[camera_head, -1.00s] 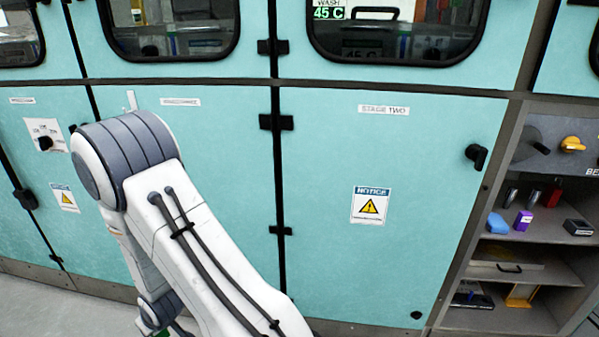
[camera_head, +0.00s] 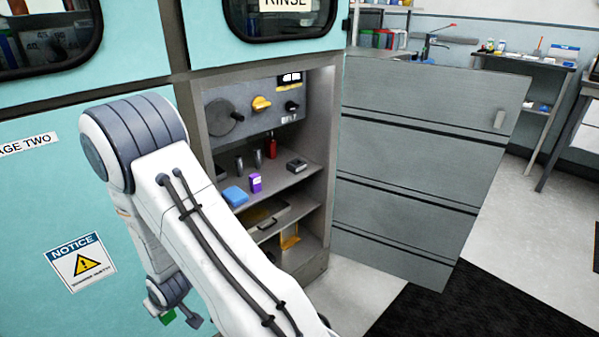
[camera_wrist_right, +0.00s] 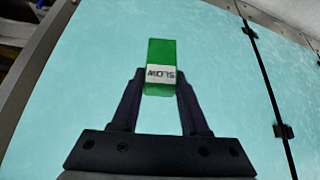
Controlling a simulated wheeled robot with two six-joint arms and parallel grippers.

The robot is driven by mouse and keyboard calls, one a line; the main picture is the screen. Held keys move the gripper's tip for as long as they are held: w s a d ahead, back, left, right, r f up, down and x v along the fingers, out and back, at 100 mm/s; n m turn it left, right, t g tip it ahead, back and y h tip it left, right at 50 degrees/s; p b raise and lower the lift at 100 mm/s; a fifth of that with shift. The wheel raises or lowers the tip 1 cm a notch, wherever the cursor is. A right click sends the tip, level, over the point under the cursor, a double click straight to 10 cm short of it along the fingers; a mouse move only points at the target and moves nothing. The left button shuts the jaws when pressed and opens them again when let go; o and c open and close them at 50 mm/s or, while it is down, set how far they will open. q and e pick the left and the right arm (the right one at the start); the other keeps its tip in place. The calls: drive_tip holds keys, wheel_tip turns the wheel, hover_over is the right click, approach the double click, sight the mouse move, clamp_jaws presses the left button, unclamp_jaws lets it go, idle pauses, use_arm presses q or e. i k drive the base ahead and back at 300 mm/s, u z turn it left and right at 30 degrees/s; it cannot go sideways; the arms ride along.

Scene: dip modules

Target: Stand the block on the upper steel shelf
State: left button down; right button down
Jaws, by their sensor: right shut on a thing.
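In the right wrist view the block (camera_wrist_right: 160,52) is held between the fingertips of my right gripper (camera_wrist_right: 160,82). In the head view a green part of the block (camera_head: 167,317) shows at the lower left, below my right arm, well left of and lower than the shelves. The upper steel shelf (camera_head: 283,183) is in an open grey cabinet bay right of centre. My arm hides the left part of the bay. My left gripper is not in view.
On the upper shelf are a blue item (camera_head: 235,196), a purple box (camera_head: 255,182), dark cylinders, a red bottle (camera_head: 271,147) and a black box (camera_head: 297,165). A lower shelf has a tray (camera_head: 268,222). An open grey door panel (camera_head: 420,170) stands right of the bay.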

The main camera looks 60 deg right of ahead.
sight(278, 181)
drive_tip(key=z, duration=1.05)
drive_tip(key=i, duration=0.15)
drive_tip(key=z, duration=0.05)
